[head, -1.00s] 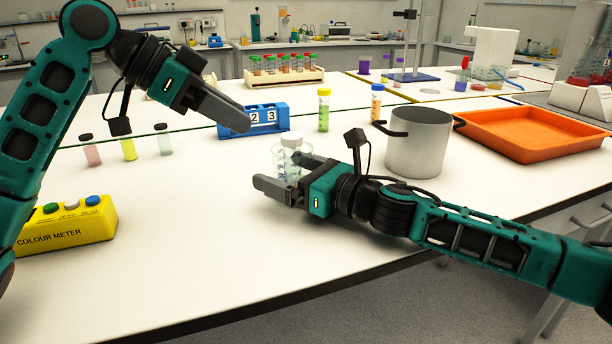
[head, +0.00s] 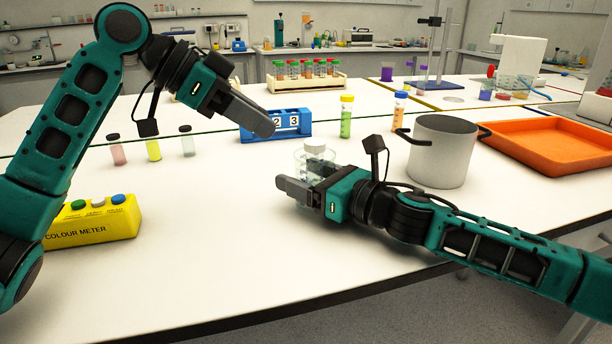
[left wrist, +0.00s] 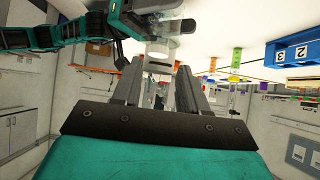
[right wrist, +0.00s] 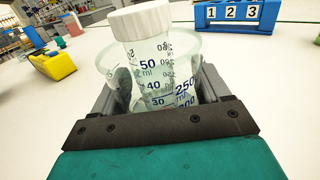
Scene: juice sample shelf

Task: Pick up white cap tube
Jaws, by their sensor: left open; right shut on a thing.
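The white cap tube (right wrist: 153,55) is clear with a ribbed white cap and blue volume marks. It stands roughly upright inside a wider clear beaker (right wrist: 191,48). In the head view the white cap tube (head: 314,145) rises just above the beaker (head: 313,158). My right gripper (head: 300,180) is shut on the beaker, with a finger at each side, low over the table; I cannot tell whether the beaker touches it. My left gripper (head: 268,127) is open and empty, above and left of the tube. Its fingers (left wrist: 162,75) show apart in the left wrist view.
A blue numbered rack (head: 305,124), a green tube (head: 346,118) and an orange tube (head: 399,108) stand behind. A grey pot (head: 440,155) and orange tray (head: 545,148) are at right. A yellow colour meter (head: 95,225) is at left. The table's front middle is clear.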

